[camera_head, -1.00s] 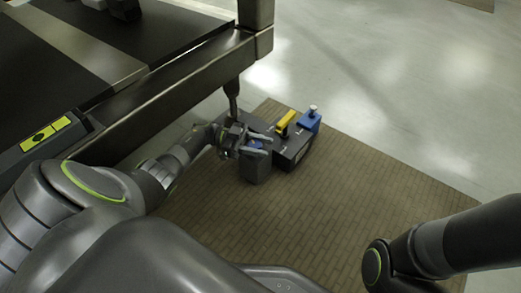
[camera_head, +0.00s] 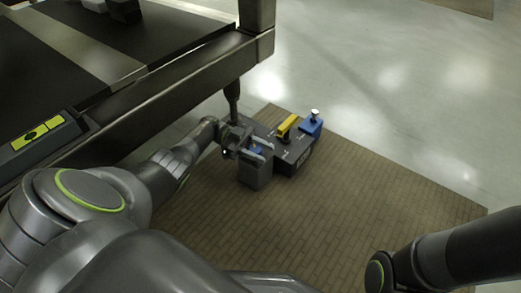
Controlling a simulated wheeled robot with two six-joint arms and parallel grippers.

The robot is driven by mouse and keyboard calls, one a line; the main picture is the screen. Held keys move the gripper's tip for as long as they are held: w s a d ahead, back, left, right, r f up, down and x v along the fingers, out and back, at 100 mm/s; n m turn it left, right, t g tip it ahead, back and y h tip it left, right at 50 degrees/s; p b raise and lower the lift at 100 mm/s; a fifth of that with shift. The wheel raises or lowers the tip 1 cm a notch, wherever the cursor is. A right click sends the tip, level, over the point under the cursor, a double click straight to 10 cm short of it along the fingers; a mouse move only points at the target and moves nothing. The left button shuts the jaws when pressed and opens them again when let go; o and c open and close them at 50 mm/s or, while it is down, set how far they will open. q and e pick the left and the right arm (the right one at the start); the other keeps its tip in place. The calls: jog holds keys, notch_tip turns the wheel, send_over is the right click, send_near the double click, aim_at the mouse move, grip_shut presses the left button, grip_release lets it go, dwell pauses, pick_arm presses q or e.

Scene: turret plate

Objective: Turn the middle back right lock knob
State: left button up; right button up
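A dark box-shaped unit (camera_head: 297,158) stands on the brown mat near the machine's leg. On its top is a yellow handle (camera_head: 287,125), and at its far right end is a blue block with a light knob (camera_head: 312,123). A small blue part (camera_head: 256,149) shows between the fingers of my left gripper (camera_head: 260,150). The gripper is over the near left part of the unit with its fingers apart; whether they touch the blue part is too small to tell. No knob is clearly readable as the middle back right one. My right gripper is out of view; only its arm shows at lower right.
A large dark machine frame (camera_head: 170,88) fills the upper left, its leg close behind my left gripper. The brown brick-patterned mat (camera_head: 330,220) is bare in front of the unit. The shiny grey floor (camera_head: 400,90) to the right is clear.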

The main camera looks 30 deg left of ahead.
pick_arm(q)
jog(key=o, duration=0.5)
jog(key=shift+c, duration=0.2)
